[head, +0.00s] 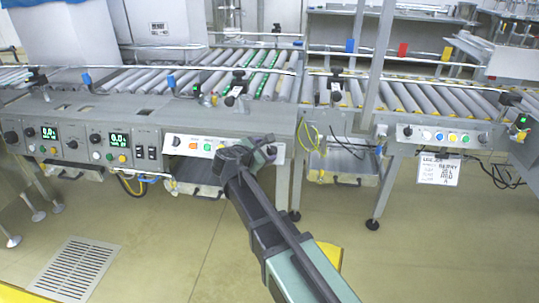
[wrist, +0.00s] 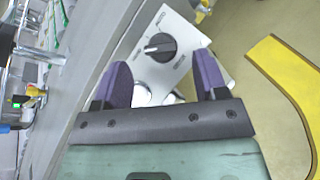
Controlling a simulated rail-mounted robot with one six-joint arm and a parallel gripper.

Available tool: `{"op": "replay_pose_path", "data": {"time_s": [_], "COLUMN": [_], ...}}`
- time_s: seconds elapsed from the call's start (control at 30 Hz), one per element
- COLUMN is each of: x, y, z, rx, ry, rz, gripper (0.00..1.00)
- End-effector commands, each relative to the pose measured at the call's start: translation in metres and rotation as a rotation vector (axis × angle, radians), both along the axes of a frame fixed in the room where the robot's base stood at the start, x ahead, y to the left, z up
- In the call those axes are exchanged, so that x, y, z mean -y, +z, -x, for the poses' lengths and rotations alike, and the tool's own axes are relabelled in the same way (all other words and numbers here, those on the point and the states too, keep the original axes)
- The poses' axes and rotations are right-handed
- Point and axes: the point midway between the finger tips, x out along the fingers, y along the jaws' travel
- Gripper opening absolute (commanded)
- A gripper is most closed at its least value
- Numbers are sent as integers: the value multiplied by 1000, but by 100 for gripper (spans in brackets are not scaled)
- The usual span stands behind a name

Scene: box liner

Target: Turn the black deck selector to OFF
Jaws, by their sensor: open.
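A black rotary selector (wrist: 159,47) sits on a white panel (wrist: 188,22) in the wrist view. Its white pointer mark points to the left in that picture. Small print stands beside the knob, too blurred to read surely.
Orange (head: 192,143) and green (head: 207,146) buttons are on the same panel. A grey panel with lit displays (head: 118,140) is to the left. Roller conveyors (head: 215,75) run above. A yellow floor edge (wrist: 285,75) is at right in the wrist view.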

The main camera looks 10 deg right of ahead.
Motion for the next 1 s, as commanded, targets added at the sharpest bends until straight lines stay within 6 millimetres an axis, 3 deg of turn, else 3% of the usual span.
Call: {"op": "replay_pose_path", "data": {"time_s": [0.2, 0.47, 0.8, 1.0], "x": [24, 27, 26, 26], "y": [-14, -13, -13, -12], "z": [-22, -24, -24, -24], "rx": [0, 0, 0, 2], "ry": [-2, -1, -1, -8], "rz": [-1, -2, -2, -8], "gripper": [66, 66, 17, 17]}}
